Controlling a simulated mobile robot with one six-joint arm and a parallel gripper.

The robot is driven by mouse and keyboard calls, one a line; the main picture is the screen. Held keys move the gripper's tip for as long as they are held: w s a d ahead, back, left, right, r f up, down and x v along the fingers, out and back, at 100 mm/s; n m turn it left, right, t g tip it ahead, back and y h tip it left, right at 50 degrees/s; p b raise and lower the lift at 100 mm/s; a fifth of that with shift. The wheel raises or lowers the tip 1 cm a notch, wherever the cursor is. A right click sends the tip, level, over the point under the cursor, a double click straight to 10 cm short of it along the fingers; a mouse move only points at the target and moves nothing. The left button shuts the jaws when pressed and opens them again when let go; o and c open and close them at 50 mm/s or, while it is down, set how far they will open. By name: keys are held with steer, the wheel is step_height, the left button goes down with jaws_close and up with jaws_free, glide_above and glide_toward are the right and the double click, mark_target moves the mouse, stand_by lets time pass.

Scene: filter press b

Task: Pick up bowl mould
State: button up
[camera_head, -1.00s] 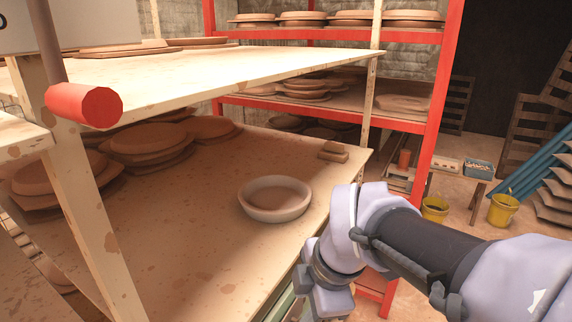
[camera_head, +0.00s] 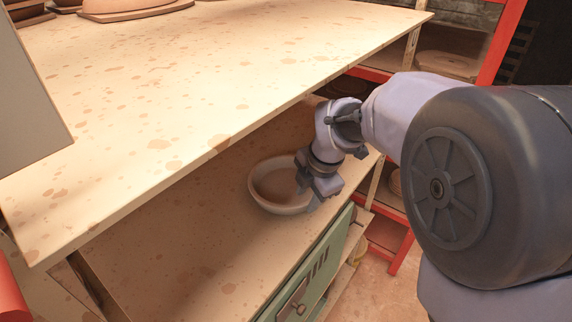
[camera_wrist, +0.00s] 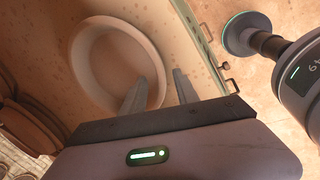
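The bowl mould (camera_head: 268,180) is a round, pale bowl with a brown inside, resting upright on the lower shelf (camera_head: 190,255). It also shows in the wrist view (camera_wrist: 112,58). My gripper (camera_head: 308,188) is at the bowl's right side in the head view, with its lower end overlapping the rim. In the wrist view my gripper (camera_wrist: 160,78) has its two fingers apart: one overlaps the bowl's inside, the other lies outside the rim. Nothing is visibly clamped. Finger depth and contact with the rim cannot be told.
A wide stained upper shelf (camera_head: 200,100) overhangs close above the bowl and arm. A green cabinet front (camera_head: 318,270) lies below the lower shelf's edge. Stacked moulds (camera_wrist: 35,125) sit left in the wrist view. Bare lower shelf lies left of the bowl.

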mark_target(306, 201)
steer(key=x, duration=0.2)
steer(key=shift+a+f, duration=0.1)
steer(key=shift+f, duration=0.15)
steer(key=shift+w+f, duration=0.2)
steer(key=shift+w, duration=0.2)
steer(key=shift+s+r, duration=0.1)
steer(key=shift+s, duration=0.2)
jaws_close()
stand_by(0.4)
